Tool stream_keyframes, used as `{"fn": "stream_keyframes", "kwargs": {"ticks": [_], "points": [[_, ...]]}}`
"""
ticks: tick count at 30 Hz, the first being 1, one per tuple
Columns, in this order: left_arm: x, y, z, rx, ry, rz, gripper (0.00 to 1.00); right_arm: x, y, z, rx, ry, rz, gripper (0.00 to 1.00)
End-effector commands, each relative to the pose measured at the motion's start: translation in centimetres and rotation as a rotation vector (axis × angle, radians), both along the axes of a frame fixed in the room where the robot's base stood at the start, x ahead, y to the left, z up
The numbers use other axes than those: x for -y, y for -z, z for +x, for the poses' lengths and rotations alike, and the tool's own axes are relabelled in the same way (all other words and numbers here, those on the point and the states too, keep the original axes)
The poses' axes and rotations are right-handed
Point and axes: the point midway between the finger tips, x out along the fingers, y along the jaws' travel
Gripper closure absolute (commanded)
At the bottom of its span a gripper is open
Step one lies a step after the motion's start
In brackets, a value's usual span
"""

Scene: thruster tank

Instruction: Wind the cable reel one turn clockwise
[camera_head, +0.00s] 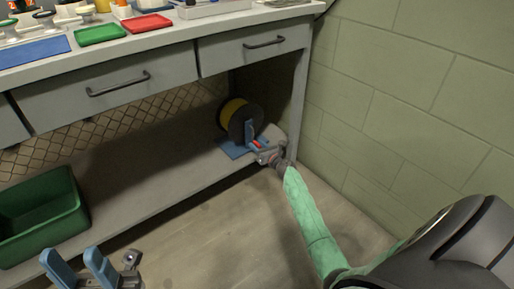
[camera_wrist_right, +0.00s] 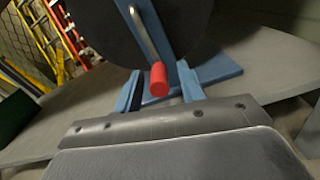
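The cable reel (camera_head: 236,108) has dark flanges and yellow cable. It stands on a blue base on the shelf under the workbench. In the right wrist view its dark flange (camera_wrist_right: 100,30) fills the top, with a metal crank arm (camera_wrist_right: 143,32) ending in a red handle (camera_wrist_right: 158,80). My right gripper (camera_head: 258,143) is at the reel's crank side. In the right wrist view its blue fingers (camera_wrist_right: 160,92) are apart, with the red handle between them and gaps on both sides. My left gripper (camera_head: 82,264) is open and empty at the lower left, far from the reel.
A green bin (camera_head: 40,215) sits on the lower shelf at left. The workbench (camera_head: 205,47) with drawers overhangs the reel, and its leg (camera_head: 299,100) stands just right of it. A green block wall (camera_head: 400,110) bounds the right side. The shelf between bin and reel is clear.

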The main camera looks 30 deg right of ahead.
Motion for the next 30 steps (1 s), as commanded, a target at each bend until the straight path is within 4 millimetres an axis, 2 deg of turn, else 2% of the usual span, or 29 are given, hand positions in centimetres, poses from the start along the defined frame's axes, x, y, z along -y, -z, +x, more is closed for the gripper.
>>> {"fn": "stream_keyframes", "kwargs": {"ticks": [4,12,18,26,30], "points": [[-0.04,0.41,0.02,-0.008,-0.001,0.003,0.64,-0.02,-0.05,0.66,0.001,0.000,0.000,0.60],[-0.05,0.39,0.00,-0.007,-0.002,0.004,0.64,-0.02,-0.06,0.71,0.000,0.000,0.000,0.62],[-0.07,0.40,0.00,-0.007,-0.002,0.004,0.64,-0.02,-0.06,0.70,0.000,0.000,0.000,1.00],[-0.07,0.23,0.01,-0.007,-0.002,0.003,0.64,-0.07,-0.13,0.69,0.000,0.000,0.005,1.00],[-0.03,-0.55,-0.04,-0.002,0.000,0.000,0.64,-0.27,-0.29,0.67,-0.003,0.000,0.030,1.00]]}}
